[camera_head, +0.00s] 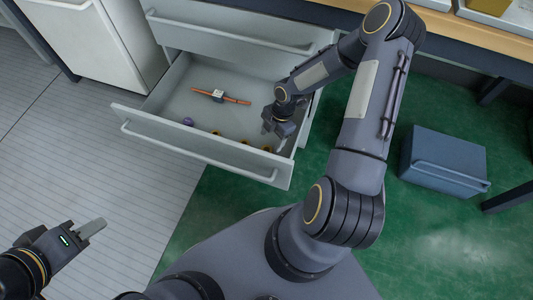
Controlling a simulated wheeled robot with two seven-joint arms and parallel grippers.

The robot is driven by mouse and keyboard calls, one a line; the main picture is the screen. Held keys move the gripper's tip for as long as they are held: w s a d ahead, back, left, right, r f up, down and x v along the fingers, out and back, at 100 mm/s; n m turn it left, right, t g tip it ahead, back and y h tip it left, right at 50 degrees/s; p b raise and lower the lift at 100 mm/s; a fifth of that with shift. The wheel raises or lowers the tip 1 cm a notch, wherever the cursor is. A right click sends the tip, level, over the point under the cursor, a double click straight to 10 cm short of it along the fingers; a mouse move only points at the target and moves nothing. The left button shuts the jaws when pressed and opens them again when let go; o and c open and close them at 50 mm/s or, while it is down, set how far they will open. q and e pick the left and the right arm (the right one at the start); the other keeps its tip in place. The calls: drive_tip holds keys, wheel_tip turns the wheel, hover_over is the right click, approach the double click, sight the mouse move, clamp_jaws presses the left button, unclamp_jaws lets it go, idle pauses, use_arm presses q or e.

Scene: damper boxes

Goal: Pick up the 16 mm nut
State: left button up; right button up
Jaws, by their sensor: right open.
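Several small nuts lie along the front of an open drawer (150,117). One is a purple nut (188,121); the others look orange-brown, among them one nut (215,132) near the middle and one nut (266,148) at the right. I cannot read any sizes, so I cannot tell which is the 16 mm nut. My right gripper (277,131) is open, pointing down in the right front part of the drawer, close to the rightmost nuts. It appears empty.
An orange-red bar with a white block (220,96) lies in the drawer's middle. The drawer's front panel and side walls surround the nuts. A closed drawer (235,40) sits above. A blue-grey box (445,160) stands on the green floor at right. A wooden worktop edge runs along the top right.

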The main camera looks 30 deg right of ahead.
sight(268, 147)
drive_tip(key=b+x, duration=0.3)
drive_tip(key=x, duration=0.3)
drive_tip(key=shift+w, duration=0.15)
drive_tip(key=shift+r, duration=0.1)
drive_tip(key=c, duration=1.1)
